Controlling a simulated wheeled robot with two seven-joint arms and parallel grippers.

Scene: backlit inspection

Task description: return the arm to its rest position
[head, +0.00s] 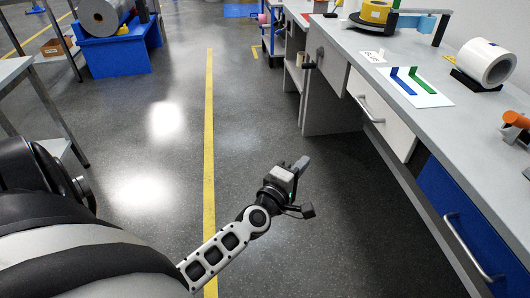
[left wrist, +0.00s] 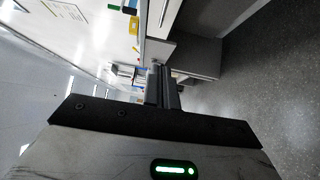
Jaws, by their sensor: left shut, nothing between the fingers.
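My left gripper (head: 302,165) is out over the open grey floor, to the left of the workbench, at the end of my white and black arm. Its fingers are shut together with nothing between them, and they point up and to the right in the head view. In the left wrist view the closed fingers (left wrist: 165,88) show near the middle, with the bench front beyond them. The gripper appears apart from the bench. My right gripper is in neither view.
The workbench (head: 412,62) runs along the right, with a white drawer (head: 380,112) and a blue drawer (head: 458,215) with bar handles. A white roll (head: 485,62) lies on top. A blue table (head: 115,52) stands at back left. Floor around the yellow line (head: 209,120) is clear.

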